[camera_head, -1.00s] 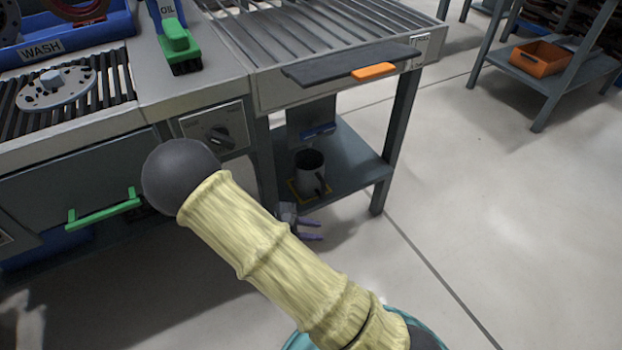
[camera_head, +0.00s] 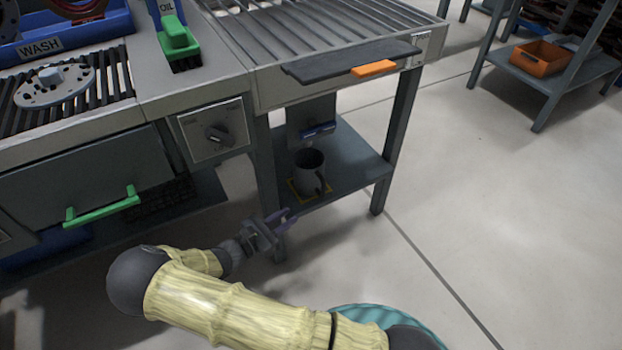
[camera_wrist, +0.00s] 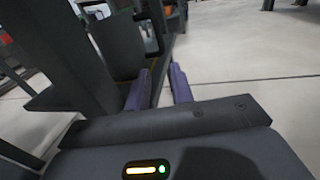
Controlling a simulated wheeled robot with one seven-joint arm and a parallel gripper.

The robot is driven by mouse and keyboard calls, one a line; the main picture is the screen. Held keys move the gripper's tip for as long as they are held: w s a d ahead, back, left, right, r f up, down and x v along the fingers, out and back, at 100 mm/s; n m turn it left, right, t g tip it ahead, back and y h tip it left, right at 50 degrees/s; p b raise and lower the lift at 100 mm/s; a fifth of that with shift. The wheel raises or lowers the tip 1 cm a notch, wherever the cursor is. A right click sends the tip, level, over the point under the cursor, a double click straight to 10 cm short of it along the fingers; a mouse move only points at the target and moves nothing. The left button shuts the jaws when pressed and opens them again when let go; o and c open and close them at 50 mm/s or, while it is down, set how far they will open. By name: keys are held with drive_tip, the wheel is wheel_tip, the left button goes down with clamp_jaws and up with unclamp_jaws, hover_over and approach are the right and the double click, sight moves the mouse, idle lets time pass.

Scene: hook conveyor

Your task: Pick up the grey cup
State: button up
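The grey cup (camera_head: 308,176) stands upright on the lower shelf (camera_head: 352,165) of the roller table, inside a yellow-outlined square. Its dark opening faces up and its handle is on the right-front side. My gripper (camera_head: 287,217) is in front of the shelf, lower in the picture than the cup and apart from it, near the front left table leg. Its purple fingers point right. In the wrist view the two fingers (camera_wrist: 158,88) are spread with an empty gap between them.
The table's front left leg (camera_head: 267,185) and front right leg (camera_head: 399,125) flank the shelf opening. A dark board with an orange handle (camera_head: 373,69) sticks out above. A green handle (camera_head: 103,207) is at left. Open floor (camera_head: 480,220) lies to the right.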

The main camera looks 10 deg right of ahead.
sight(321, 195)
drive_tip(key=b+x, duration=0.2)
drive_tip(key=x, duration=0.2)
drive_tip(key=b+x, duration=0.1)
drive_tip(key=x, duration=0.4)
drive_tip(key=shift+f+b, duration=0.25)
drive_tip(key=shift+b, duration=0.15)
drive_tip(key=shift+w+d+r, duration=0.2)
drive_tip(key=shift+d, duration=0.2)
drive_tip(key=b+x, duration=0.3)
drive_tip(key=x, duration=0.2)
drive_tip(key=shift+w+d+f, duration=0.15)
drive_tip(key=shift+w+d, duration=0.05)
drive_tip(key=shift+d, duration=0.1)
clamp_jaws()
